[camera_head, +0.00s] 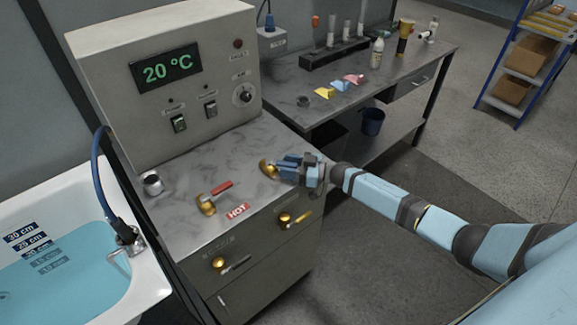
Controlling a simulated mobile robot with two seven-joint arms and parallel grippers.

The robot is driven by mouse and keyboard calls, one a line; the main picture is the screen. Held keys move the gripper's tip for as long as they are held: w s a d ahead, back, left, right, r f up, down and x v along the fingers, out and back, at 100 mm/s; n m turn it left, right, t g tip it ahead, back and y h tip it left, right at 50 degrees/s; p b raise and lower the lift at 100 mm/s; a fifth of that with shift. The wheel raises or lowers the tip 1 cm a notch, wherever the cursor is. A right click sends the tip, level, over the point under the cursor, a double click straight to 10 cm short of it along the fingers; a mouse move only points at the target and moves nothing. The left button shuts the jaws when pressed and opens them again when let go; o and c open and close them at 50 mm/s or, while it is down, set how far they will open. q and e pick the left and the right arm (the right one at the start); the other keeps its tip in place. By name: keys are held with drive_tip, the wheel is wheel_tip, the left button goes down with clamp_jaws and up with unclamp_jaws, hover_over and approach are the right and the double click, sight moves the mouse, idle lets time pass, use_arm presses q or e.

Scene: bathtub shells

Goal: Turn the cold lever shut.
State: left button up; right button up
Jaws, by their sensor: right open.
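The cold lever is mostly hidden behind my right gripper. A brass valve base (267,168) shows at the fingertips on the marble-look counter top, and its handle cannot be told apart from the blue-grey fingers. My right gripper (284,167) is open and sits low over the counter at this valve; whether it touches the handle is unclear. The hot lever (217,191), with a red handle on a brass base, stands to the left, above a red HOT label (237,211). My left gripper is not in view.
A control box (185,125) reading 20 °C stands behind the levers. Two more brass valves, one with a yellow handle (300,218) and one with a grey handle (236,264), are on the cabinet front. A water-filled bathtub (150,280) is left; a workbench (400,85) is behind.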

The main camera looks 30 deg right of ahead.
drive_tip(key=b+v, duration=0.2)
drive_tip(key=v, duration=1.1)
drive_tip(key=shift+s+d, duration=0.15)
drive_tip(key=shift+d, duration=0.1)
